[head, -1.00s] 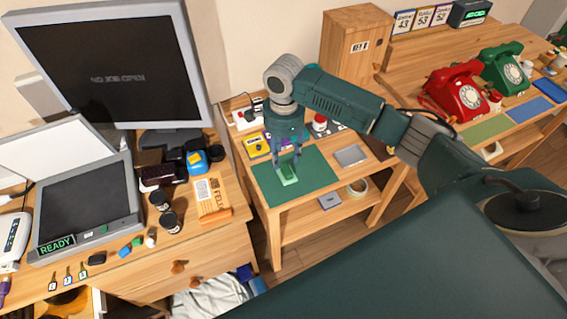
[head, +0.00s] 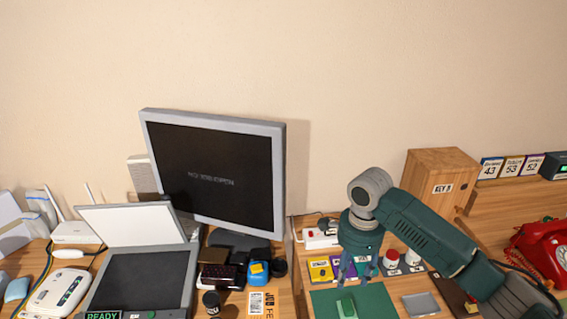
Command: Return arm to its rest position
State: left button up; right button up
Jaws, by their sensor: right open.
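My right arm comes in from the lower right in the head view. Its gripper (head: 354,272) points down over the green mat (head: 376,300) on the middle bench. The fingers are open and apart. A small green block (head: 346,307) lies on the mat just below the fingertips; the gripper does not hold it. My left gripper is not in view.
A monitor (head: 215,170) and a flat scanner-like device (head: 140,283) stand on the left desk. A wooden key box (head: 438,178) stands behind my right arm. A red dial phone (head: 541,250) is at the right edge. The wall above is clear.

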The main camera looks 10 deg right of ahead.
jog(key=s+a+f+n, duration=0.1)
jog(key=a+f, duration=0.1)
jog(key=s+a+f+n, duration=0.3)
jog(key=a+f+n, duration=0.1)
jog(key=shift+s+a+f+y, duration=0.2)
jog(key=shift+s+a+y, duration=0.05)
jog(key=shift+s+y, duration=0.15)
jog(key=s+a+f+n+t+y, duration=0.1)
jog(key=s+a+f+n+t, duration=0.1)
jog(key=s+a+f+n, duration=0.35)
jog(key=s+d+r+n+t+h, duration=0.1)
jog(key=s+d+n, duration=0.2)
jog(key=s+n, duration=0.35)
jog(key=s+d+n, duration=0.3)
jog(key=s, duration=0.6)
notch_tip(320, 180, down, 26)
jog(key=s+n+g, duration=0.1)
jog(key=s, duration=0.2)
jog(key=s+d+f+g, duration=0.1)
jog(key=s+d+f, duration=0.2)
jog(key=s+f, duration=1.3)
jog(key=shift+s+d+h, duration=0.2)
jog(key=shift+s+h, duration=0.2)
jog(key=shift+f, duration=0.1)
